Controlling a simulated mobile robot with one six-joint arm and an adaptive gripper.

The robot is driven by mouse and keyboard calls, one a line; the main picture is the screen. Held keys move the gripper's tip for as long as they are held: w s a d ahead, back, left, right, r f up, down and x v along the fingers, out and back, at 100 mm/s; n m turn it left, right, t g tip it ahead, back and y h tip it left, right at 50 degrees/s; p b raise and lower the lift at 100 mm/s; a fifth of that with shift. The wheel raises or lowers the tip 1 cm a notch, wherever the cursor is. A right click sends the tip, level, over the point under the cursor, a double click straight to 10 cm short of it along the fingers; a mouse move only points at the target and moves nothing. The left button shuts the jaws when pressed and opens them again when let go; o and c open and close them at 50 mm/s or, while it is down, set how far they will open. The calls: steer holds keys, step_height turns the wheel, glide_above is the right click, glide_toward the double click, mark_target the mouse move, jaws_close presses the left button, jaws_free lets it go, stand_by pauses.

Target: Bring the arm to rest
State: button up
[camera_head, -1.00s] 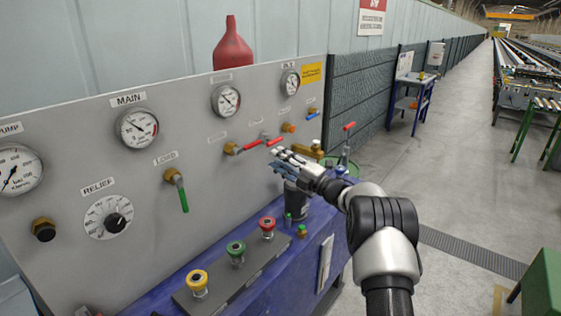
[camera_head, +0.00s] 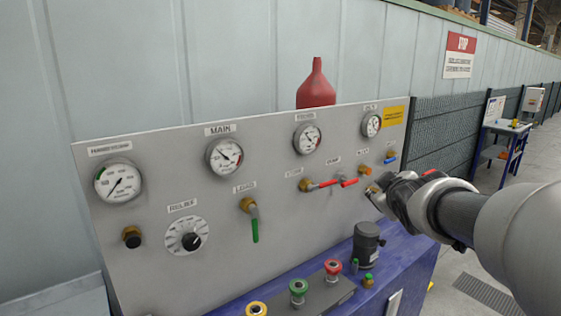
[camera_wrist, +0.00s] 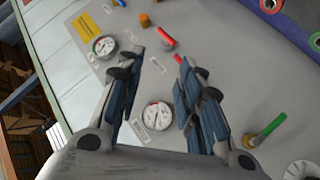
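My gripper (camera_wrist: 158,95) is in the wrist view with its two fingers apart and nothing between them. The grey gauge panel shows behind and between the fingers. In the head view my arm comes in from the right and my gripper (camera_head: 374,196) is at the panel's right side, in front of it, partly hidden by my own wrist. Whether it touches the panel I cannot tell.
The grey panel (camera_head: 150,260) carries gauges, a green-handled lever (camera_head: 255,228) and red-handled valves (camera_head: 330,183). Below are a dark cylinder (camera_head: 366,240) and several coloured knobs on a blue bench (camera_head: 405,262). A red bottle (camera_head: 316,85) stands behind the panel. Open floor lies at right.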

steer(key=s+a+f+m+g, duration=0.2)
steer(key=s+f, duration=0.3)
steer(key=s, duration=0.7)
steer(key=s+a+f+m+g+y, duration=0.1)
steer(key=s+a+f+m+g, duration=0.1)
steer(key=s, duration=1)
steer(key=s+a+f+m+g+y, duration=0.1)
steer(key=s+a+f+g, duration=0.3)
steer(key=s+f, duration=0.4)
steer(key=s+a+m, duration=0.1)
steer(key=s, duration=0.3)
steer(key=shift+s+a+m+g, duration=0.3)
steer(key=shift+a+m, duration=0.05)
steer(key=shift+m, duration=0.05)
